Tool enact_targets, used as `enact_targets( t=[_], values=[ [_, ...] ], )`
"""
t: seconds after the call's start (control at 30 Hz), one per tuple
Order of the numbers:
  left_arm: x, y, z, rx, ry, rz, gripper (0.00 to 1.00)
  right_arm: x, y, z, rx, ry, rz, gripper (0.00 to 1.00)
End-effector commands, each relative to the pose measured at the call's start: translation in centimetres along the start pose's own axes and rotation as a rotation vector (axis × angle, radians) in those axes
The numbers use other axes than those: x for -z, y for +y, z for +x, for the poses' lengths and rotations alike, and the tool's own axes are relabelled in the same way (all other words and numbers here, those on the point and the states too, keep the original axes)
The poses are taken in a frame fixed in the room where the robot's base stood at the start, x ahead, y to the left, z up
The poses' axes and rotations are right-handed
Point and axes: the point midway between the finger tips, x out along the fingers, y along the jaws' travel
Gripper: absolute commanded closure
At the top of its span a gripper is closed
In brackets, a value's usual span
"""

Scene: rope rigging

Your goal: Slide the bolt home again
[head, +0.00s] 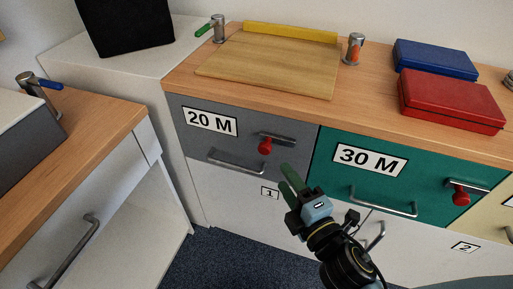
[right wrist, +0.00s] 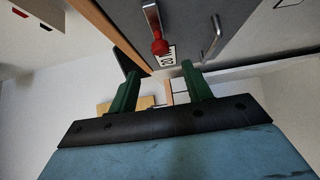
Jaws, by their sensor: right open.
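A metal bolt (head: 280,137) with a red knob (head: 264,147) is on the grey drawer front (head: 225,144) labelled 20 M. A second bolt with a red knob (head: 460,197) is on the green drawer front (head: 335,182) labelled 30 M. My right gripper (head: 288,179) is open and empty, below and slightly right of the grey drawer's knob, apart from it. In the right wrist view the red knob (right wrist: 159,45) shows beyond and between the open green fingertips (right wrist: 158,72). My left gripper is out of view.
Each drawer has a bar handle (head: 236,162) below its bolt. A wooden board (head: 265,65), small metal posts (head: 354,50), a blue box (head: 435,59) and a red box (head: 450,100) are on the counter. A side counter (head: 80,165) stands left; dark carpet (head: 215,262) is open between.

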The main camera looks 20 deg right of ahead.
Motion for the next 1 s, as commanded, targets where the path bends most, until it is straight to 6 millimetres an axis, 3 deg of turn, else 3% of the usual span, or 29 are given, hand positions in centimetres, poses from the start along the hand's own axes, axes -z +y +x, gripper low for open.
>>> enact_targets(
  t=[0.37,0.7,1.0],
  values=[
    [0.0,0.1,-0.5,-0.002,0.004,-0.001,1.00,0.0,0.0,5.7,-0.002,0.001,0.000,0.51],
    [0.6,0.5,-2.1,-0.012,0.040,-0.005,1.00,0.0,-0.1,11.0,0.000,0.001,0.002,0.51],
    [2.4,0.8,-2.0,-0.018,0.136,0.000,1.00,0.0,-0.1,12.8,0.002,0.000,0.004,0.51]
  ],
)
